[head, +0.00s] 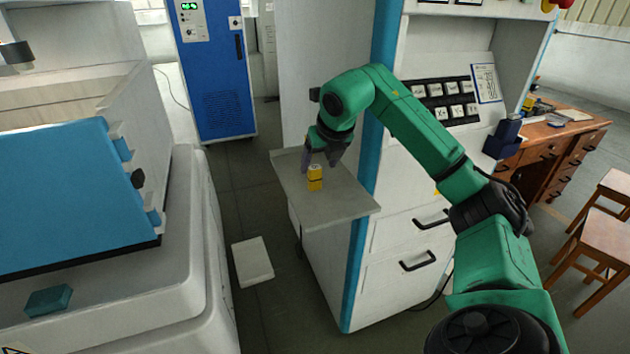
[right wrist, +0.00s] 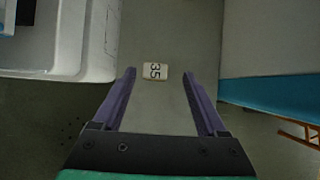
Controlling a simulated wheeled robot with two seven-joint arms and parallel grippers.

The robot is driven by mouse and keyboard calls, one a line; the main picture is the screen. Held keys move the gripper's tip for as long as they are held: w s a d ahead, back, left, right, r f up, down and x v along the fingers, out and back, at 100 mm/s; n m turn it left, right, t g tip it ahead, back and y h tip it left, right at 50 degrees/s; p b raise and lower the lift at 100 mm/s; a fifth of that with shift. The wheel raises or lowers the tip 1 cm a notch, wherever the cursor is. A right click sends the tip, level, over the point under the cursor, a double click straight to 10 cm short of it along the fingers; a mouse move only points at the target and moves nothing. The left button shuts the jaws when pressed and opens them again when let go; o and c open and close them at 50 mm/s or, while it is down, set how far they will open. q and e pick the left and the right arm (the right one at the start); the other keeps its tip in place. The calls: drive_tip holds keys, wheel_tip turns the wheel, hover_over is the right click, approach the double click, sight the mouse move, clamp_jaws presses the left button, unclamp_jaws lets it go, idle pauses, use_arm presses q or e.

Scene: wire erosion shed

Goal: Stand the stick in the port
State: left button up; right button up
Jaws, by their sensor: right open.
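A short yellow block (head: 315,183) with a dark band and a pale top stands upright on the grey side shelf (head: 345,205). I cannot tell for sure that it is the stick. My right gripper (head: 322,162) is open and points down just over and behind it, with no visible grip. In the right wrist view the open fingers (right wrist: 159,73) frame a small pale face marked 35 (right wrist: 154,71); I cannot tell whether it is the block's top. I cannot make out a port. My left gripper is out of view.
The white cabinet (head: 385,270) with black handles stands right of the shelf. A white machine with a blue panel (head: 65,200) fills the left. A white slab (head: 252,262) lies on the floor between them. A dark blue holder (head: 503,140) sits on the cabinet's right side.

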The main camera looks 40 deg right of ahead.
sight(315, 167)
drive_tip(key=shift+w+f, duration=0.25)
drive_tip(key=shift+f, duration=0.15)
drive_tip(key=x, duration=0.2)
drive_tip(key=p+x, duration=0.1)
drive_tip(key=x, duration=0.1)
drive_tip(key=shift+w+a+f, duration=0.1)
drive_tip(key=shift+w+a, duration=0.1)
drive_tip(key=shift+w, duration=0.1)
drive_tip(key=shift+w+d+f, duration=0.1)
drive_tip(key=shift+w+f, duration=0.1)
drive_tip(key=shift+f, duration=0.1)
drive_tip(key=shift+s, duration=0.1)
clamp_jaws()
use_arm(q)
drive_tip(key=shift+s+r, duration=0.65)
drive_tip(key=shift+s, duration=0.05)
use_arm(e)
drive_tip(key=shift+r, duration=0.15)
use_arm(q)
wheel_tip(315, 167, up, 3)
drive_tip(key=p, duration=0.3)
use_arm(e)
wheel_tip(315, 167, up, 20)
